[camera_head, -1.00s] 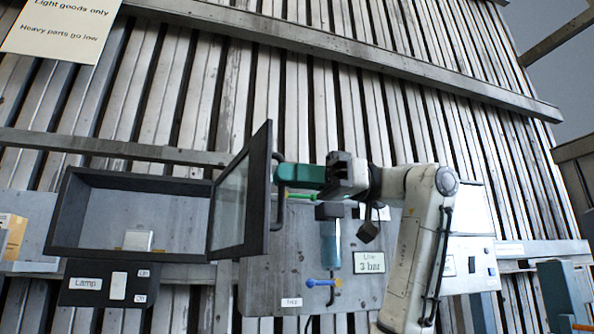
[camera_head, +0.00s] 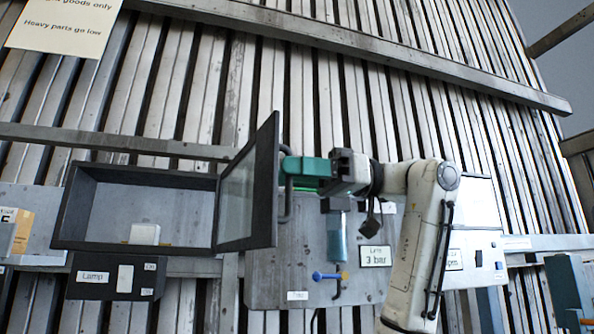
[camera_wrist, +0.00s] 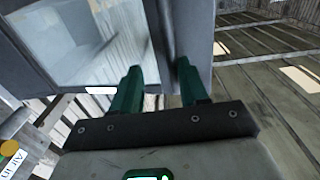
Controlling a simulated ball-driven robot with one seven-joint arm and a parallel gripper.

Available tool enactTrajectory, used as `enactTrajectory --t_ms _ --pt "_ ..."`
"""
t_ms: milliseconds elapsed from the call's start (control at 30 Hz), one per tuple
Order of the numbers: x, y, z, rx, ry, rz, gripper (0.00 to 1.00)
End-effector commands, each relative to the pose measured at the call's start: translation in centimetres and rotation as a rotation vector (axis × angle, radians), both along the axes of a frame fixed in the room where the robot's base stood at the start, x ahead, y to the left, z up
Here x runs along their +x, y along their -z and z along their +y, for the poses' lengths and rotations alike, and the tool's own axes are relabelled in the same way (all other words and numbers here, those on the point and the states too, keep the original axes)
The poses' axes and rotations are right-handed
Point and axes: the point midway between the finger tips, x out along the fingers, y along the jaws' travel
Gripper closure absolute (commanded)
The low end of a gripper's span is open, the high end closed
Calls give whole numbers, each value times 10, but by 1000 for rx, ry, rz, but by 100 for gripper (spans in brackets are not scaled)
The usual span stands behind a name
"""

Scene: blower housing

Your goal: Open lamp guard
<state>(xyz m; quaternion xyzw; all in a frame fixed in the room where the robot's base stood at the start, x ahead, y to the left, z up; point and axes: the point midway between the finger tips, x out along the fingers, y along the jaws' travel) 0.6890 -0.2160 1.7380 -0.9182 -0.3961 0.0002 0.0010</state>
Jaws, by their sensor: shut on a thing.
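The lamp guard (camera_head: 237,198) is a dark-framed door with a clear pane. It stands swung out at the right side of an open dark box (camera_head: 75,218). A small pale block (camera_head: 145,234) sits inside the box, and a "Lamp" label (camera_head: 93,276) is below it. My green-fingered gripper (camera_head: 288,168) is shut on the guard's dark bar handle (camera_head: 288,202), on the door's outer side. In the wrist view my two green fingers (camera_wrist: 158,88) reach the guard's grey frame (camera_wrist: 163,35). The gripped part of the handle is mostly hidden there.
A grey panel (camera_head: 265,268) right of the box carries a blue-handled valve (camera_head: 326,276), a bluish cylinder (camera_head: 337,238) and a "3 bar" label (camera_head: 376,257).

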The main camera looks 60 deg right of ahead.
Motion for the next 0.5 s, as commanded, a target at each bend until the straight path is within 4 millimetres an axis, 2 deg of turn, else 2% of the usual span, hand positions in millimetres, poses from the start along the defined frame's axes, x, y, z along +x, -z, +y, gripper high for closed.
enactTrajectory --t_ms 300,500 --pt "-1 2 -3 1 3 4 63" --pt "-20 3 -21 0 4 0 63"
